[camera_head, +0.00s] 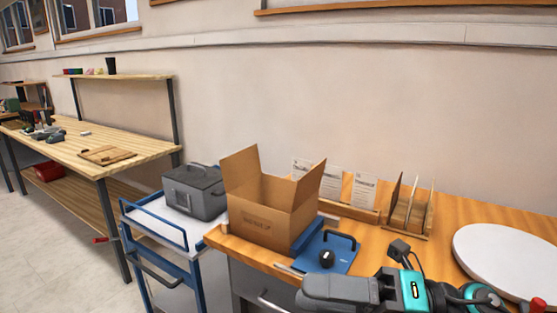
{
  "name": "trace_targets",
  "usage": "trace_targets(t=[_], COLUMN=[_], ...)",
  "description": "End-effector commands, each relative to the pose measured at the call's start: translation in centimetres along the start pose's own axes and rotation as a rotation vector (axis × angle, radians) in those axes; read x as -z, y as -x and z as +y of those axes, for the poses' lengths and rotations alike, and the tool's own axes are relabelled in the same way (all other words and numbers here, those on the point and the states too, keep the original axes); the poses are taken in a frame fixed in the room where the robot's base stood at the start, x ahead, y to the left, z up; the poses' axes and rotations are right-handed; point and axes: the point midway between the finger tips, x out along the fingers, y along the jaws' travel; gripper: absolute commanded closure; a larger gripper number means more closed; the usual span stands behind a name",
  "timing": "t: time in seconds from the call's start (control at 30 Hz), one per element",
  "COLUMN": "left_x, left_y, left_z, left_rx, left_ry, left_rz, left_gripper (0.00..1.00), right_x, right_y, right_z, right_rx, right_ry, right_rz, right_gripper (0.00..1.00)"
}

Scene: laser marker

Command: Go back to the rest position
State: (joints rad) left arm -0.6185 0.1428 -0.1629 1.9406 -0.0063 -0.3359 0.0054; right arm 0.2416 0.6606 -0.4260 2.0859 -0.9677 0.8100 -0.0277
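My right gripper (338,291) is at the bottom of the head view, right of centre, above the front edge of the wooden table (467,208). It is a dark grey body joined to a teal and black wrist. Its fingers cannot be made out, so I cannot tell whether it is open or shut. I see nothing clearly held in it. My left gripper is not in view.
An open cardboard box (262,222) stands on the table, beside a blue plate with a black handle and knob (327,259). Card holders (410,212) stand behind. A white round disc (505,258) lies right. A blue cart (160,237) carries a grey case (195,192).

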Motion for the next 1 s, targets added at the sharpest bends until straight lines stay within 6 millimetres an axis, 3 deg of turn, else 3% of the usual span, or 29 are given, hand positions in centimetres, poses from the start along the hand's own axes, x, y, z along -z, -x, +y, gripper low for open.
trace_targets(t=[0.17,0.27,0.4,0.5,0.6,0.7,0.8,1.0], left_x=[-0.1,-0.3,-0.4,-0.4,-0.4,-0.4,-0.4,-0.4], left_y=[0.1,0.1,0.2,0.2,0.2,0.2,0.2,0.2], left_z=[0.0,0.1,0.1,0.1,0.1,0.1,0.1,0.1], left_rx=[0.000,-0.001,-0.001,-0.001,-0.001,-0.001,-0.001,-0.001], left_ry=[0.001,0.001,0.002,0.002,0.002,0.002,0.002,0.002], left_rz=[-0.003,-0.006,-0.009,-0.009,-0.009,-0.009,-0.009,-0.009], left_gripper=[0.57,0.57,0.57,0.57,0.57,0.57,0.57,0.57], right_x=[-3.4,-3.3,0.9,5.6,10.3,13.9,15.9,16.5], right_y=[3.0,6.6,11.9,14.5,16.2,17.0,17.4,17.6], right_z=[-4.4,-9.7,-18.0,-22.5,-25.6,-27.2,-28.0,-28.2], right_rx=[-0.216,-0.273,-0.286,-0.267,-0.238,-0.215,-0.200,-0.194], right_ry=[-0.502,-0.802,-1.204,-1.437,-1.621,-1.745,-1.812,-1.835], right_rz=[-0.509,-0.806,-1.187,-1.394,-1.549,-1.648,-1.701,-1.718], right_gripper=[0.62,0.62,0.62,0.62,0.62,0.62,0.62,0.62])
